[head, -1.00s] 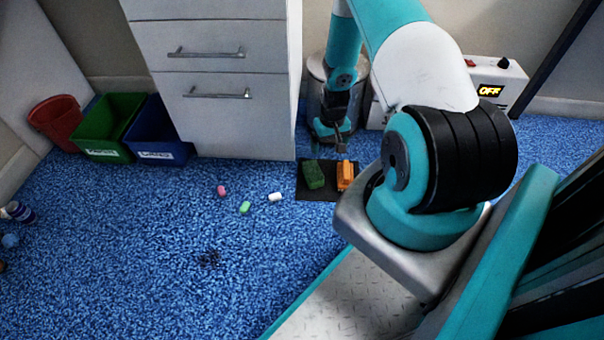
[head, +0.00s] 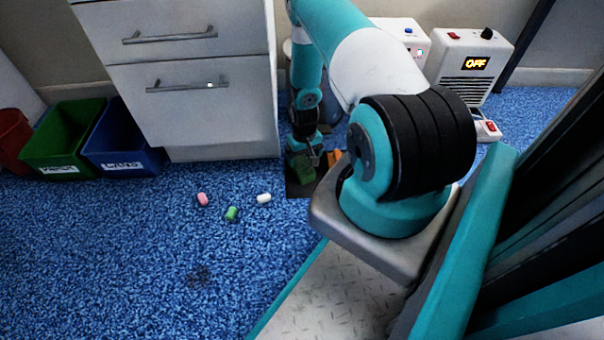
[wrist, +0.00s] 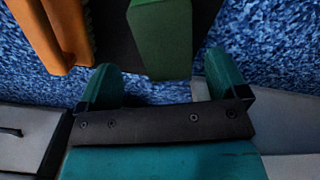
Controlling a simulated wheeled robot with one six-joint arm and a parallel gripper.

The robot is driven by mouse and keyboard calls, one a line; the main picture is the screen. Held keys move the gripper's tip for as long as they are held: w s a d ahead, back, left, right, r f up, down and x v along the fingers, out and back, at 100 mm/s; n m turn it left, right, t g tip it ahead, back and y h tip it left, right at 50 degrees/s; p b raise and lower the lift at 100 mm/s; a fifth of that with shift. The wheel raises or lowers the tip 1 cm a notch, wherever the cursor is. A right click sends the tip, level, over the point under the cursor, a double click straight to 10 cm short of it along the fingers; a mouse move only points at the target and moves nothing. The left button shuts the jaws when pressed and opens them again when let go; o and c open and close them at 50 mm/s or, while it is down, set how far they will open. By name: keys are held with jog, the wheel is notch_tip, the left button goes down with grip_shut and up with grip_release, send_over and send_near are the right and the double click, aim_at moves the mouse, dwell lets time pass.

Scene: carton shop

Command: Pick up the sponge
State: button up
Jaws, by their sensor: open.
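The sponge is a green block (head: 303,168) lying on a dark mat (head: 292,189) on the blue carpet. In the wrist view the green sponge (wrist: 161,38) is just beyond the fingertips, roughly in line with the gap between them. My gripper (wrist: 165,82) is open and empty, with its two teal fingers spread. In the head view my gripper (head: 305,147) hangs over the back of the mat and hides part of it. An orange object (head: 334,157) sits beside the sponge; it also shows in the wrist view (wrist: 60,32), left of the sponge.
A white drawer cabinet (head: 200,100) stands left of the mat. Green (head: 60,145) and blue (head: 122,145) labelled bins and a red bin (head: 12,138) are at far left. Pink (head: 203,199), green (head: 232,214) and white (head: 264,198) small pieces lie on open carpet. A white heater (head: 468,62) is behind.

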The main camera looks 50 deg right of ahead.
aim_at(302, 164)
jog(key=f+b, duration=0.1)
jog(key=f, duration=0.1)
jog(key=f+b, duration=0.1)
jog(key=b, duration=0.1)
jog(key=f+b, duration=0.1)
jog(key=f, duration=0.1)
jog(key=shift+w+a+f+b, duration=0.25)
jog(key=shift+f+b, duration=0.1)
jog(key=shift+b, duration=0.05)
jog(key=shift+r, duration=0.15)
jog(key=c, duration=1.1)
jog(key=shift+o, duration=0.2)
notch_tip(302, 164, up, 20)
jog(key=p, duration=1.1)
jog(key=shift+p, duration=0.3)
